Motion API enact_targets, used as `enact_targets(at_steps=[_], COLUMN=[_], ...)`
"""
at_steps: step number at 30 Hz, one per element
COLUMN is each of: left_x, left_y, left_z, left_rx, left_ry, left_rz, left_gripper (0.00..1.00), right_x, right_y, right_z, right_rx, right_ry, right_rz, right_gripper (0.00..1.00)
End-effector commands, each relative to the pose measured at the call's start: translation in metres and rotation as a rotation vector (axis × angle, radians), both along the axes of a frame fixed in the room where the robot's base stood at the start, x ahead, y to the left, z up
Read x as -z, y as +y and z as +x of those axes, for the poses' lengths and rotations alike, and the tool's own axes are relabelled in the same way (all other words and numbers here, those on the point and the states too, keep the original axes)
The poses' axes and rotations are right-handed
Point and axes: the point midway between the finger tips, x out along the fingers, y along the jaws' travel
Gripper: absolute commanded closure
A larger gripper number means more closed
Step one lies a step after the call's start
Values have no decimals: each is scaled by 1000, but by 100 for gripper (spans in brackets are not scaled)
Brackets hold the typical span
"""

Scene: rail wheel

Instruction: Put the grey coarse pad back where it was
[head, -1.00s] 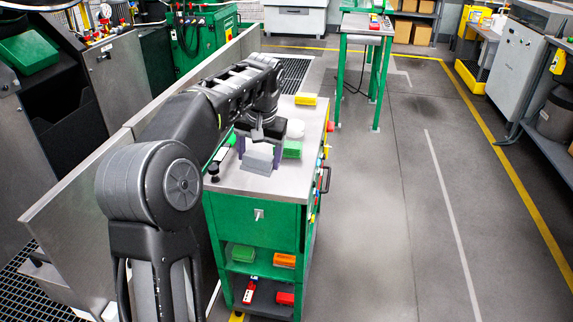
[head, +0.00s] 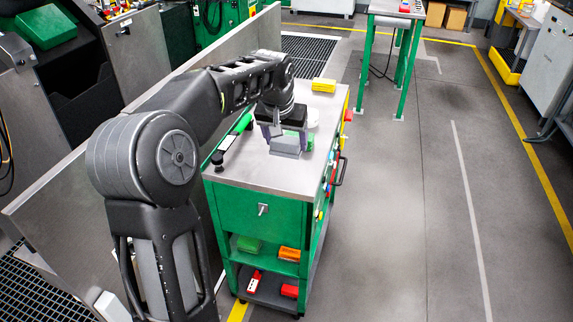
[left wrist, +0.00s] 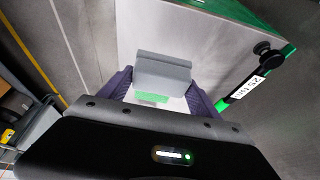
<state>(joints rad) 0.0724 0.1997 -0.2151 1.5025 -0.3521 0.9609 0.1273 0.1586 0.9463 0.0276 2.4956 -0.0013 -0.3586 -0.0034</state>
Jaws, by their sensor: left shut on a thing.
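The grey coarse pad (head: 286,146) is a small grey block over the steel top of the green cart (head: 262,178). It also shows in the left wrist view (left wrist: 163,72), between the purple fingers. My left gripper (head: 285,132) is shut on it from above, with a finger on either side. I cannot tell whether the pad touches the cart top. My right gripper is in neither view.
Yellow pads (head: 323,84) lie at the cart top's far end. A green-handled tool with a black knob (head: 218,159) lies along the left edge. The cart top's front is clear.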

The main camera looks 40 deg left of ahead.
Motion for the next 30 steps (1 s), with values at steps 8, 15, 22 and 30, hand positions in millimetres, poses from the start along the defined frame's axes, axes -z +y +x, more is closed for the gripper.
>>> enact_targets(at_steps=[8,15,22,30], left_x=[31,32,60,69], left_y=[0,0,0,0], left_z=[0,0,-1,0], left_rx=[1,1,0,1], left_ry=[0,0,4,1], left_rz=[0,0,0,0], left_gripper=[60,60,60,60], right_x=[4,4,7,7], right_y=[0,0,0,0], right_z=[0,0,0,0], right_rx=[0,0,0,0], right_ry=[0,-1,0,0], right_rz=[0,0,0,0], right_gripper=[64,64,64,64])
